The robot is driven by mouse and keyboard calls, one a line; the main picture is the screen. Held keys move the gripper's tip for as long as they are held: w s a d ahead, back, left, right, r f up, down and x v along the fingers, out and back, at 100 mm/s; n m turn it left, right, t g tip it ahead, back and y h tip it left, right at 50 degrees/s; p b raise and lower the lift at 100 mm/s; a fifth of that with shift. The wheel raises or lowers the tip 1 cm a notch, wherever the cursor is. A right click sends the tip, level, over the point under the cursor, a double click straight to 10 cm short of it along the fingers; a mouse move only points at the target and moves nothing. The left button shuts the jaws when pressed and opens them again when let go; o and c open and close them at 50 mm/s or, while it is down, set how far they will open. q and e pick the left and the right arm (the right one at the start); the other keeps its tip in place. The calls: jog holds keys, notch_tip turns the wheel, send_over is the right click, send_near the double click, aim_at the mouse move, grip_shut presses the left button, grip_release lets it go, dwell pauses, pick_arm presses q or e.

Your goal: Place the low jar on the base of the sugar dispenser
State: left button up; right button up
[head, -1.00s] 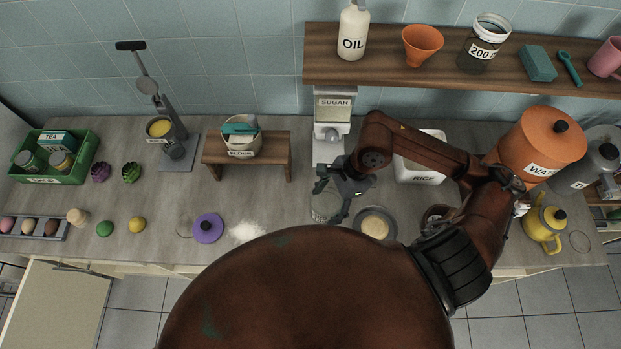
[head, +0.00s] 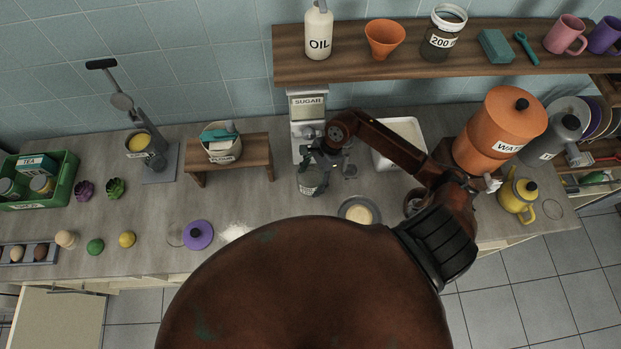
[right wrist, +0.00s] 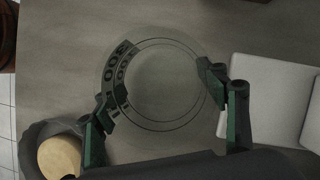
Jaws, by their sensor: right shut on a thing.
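The low jar (head: 312,180) is clear glass with a dark printed label, held in front of the sugar dispenser. It also shows from above in the right wrist view (right wrist: 165,85). My right gripper (head: 328,166) is shut on it, with one finger on each side of the jar in the right wrist view (right wrist: 163,98). The sugar dispenser (head: 308,104) is a pale upright unit labelled SUGAR against the wall. Its lower part and base are partly hidden by my gripper. I cannot tell how high the jar is above the counter. My left gripper is not in view.
A white rice container (head: 398,143) is behind my right arm. A wooden stand (head: 230,157) is left of the dispenser. A shelf (head: 430,60) overhangs the back.

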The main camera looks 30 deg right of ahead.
jog(key=shift+f, duration=0.25)
jog(key=shift+f, duration=0.15)
jog(key=o, duration=1.3)
